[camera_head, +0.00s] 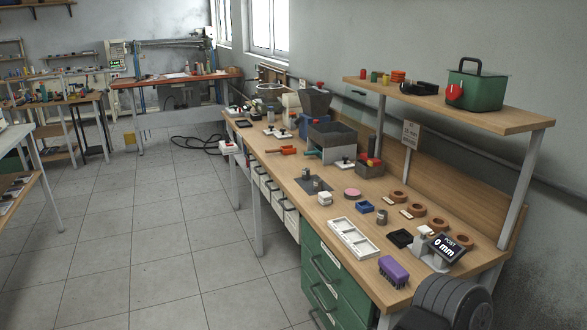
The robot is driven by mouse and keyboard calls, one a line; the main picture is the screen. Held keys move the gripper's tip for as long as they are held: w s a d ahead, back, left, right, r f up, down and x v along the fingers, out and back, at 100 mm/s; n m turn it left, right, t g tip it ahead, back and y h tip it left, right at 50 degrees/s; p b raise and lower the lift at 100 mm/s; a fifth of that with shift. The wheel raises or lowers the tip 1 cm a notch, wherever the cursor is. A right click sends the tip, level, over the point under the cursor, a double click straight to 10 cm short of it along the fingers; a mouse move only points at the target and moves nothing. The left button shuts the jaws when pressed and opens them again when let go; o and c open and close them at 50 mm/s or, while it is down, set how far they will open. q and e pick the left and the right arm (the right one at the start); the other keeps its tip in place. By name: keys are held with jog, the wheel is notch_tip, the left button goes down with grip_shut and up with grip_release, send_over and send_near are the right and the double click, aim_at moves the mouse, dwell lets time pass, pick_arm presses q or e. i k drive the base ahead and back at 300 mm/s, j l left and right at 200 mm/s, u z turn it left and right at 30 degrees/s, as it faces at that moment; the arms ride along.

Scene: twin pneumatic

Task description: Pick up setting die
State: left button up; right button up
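I cannot tell for sure which object is the setting die. A small dark grey cylinder (382,217) stands upright on the wooden workbench (337,204), to the right of a blue tray (364,207). Two more small metal cylinders, a rear one (306,173) and a front one (316,186), stand on a dark grey plate farther back. They are too small to make out in detail. Neither of my grippers shows in the head view, and nothing is seen held.
A white compartment tray (352,238), a purple brush-like block (393,271) and a "0 mm" display (447,247) sit near the front. Several brown rings line the right side. A raised shelf (440,101) overhangs the bench's back. Floor (170,250) to the left is clear.

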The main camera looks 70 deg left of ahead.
aim_at(306, 171)
jog(key=k+j, duration=0.1)
jog(key=j, duration=0.45)
jog(key=k+j, duration=0.15)
jog(key=j, duration=0.35)
jog(key=k+j, duration=0.1)
jog(key=j, duration=0.45)
jog(key=k+j, duration=0.1)
jog(key=j, duration=0.4)
jog(key=k+j, duration=0.1)
jog(key=j, duration=0.45)
jog(key=k+j, duration=0.15)
jog(key=j, duration=0.35)
jog(key=k+j, duration=0.1)
jog(key=j, duration=0.45)
jog(key=k+j, duration=0.1)
jog(key=j, duration=0.45)
